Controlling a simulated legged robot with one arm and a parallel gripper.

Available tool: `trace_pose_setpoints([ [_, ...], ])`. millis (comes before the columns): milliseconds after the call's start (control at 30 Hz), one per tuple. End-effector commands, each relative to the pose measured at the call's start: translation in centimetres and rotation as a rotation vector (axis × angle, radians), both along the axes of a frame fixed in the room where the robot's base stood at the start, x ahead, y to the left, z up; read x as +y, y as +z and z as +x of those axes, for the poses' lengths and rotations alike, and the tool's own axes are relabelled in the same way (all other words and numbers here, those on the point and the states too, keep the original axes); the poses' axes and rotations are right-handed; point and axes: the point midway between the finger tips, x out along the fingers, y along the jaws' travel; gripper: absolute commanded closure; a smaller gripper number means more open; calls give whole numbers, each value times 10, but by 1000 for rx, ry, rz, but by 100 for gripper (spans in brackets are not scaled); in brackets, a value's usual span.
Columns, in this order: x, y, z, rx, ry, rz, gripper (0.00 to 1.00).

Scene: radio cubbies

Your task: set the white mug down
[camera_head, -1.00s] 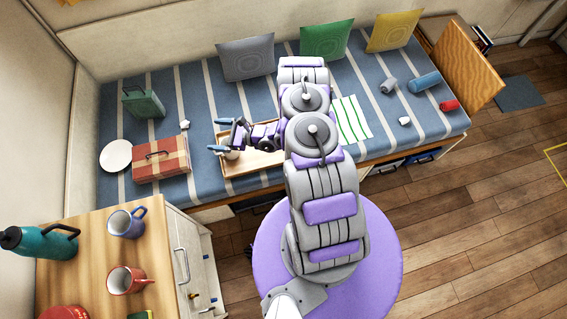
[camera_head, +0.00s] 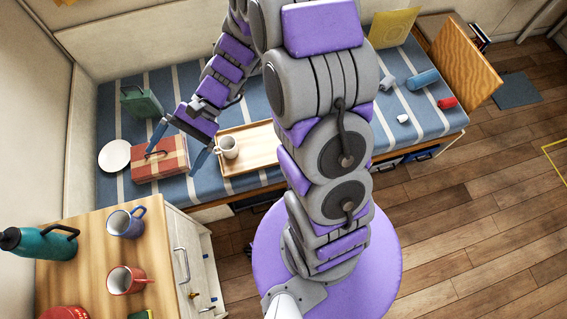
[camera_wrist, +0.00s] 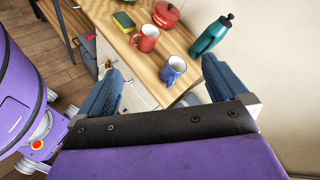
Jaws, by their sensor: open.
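The white mug (camera_head: 228,147) stands upright on the left part of the wooden tray (camera_head: 262,163), which lies on the striped bed. My gripper (camera_head: 174,159) is raised above the bed, left of the mug and apart from it. Its two blue fingers are spread with nothing between them. In the wrist view the open fingers of my gripper (camera_wrist: 161,66) show against the wooden cabinet top, and the white mug is not in that view.
A red plaid box (camera_head: 172,165), a white plate (camera_head: 115,155) and a green canister (camera_head: 141,104) sit on the bed at left. The wooden cabinet (camera_head: 80,230) in front holds a blue mug (camera_head: 126,223), a red mug (camera_head: 126,280) and a teal bottle (camera_head: 40,242).

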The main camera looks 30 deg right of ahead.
Motion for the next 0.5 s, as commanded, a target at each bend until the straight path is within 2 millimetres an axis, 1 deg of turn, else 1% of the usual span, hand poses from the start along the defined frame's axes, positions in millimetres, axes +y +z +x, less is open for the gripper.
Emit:
trace_pose_setpoints([
  [33, -1, 9, -14, -35, 47, -36, 0],
  [200, -17, 27, -61, -127, 202, -172, 0],
  [367, -39, 39, -99, -224, 329, -313, 0],
  [500, -64, 47, -129, -305, 428, -443, 0],
])
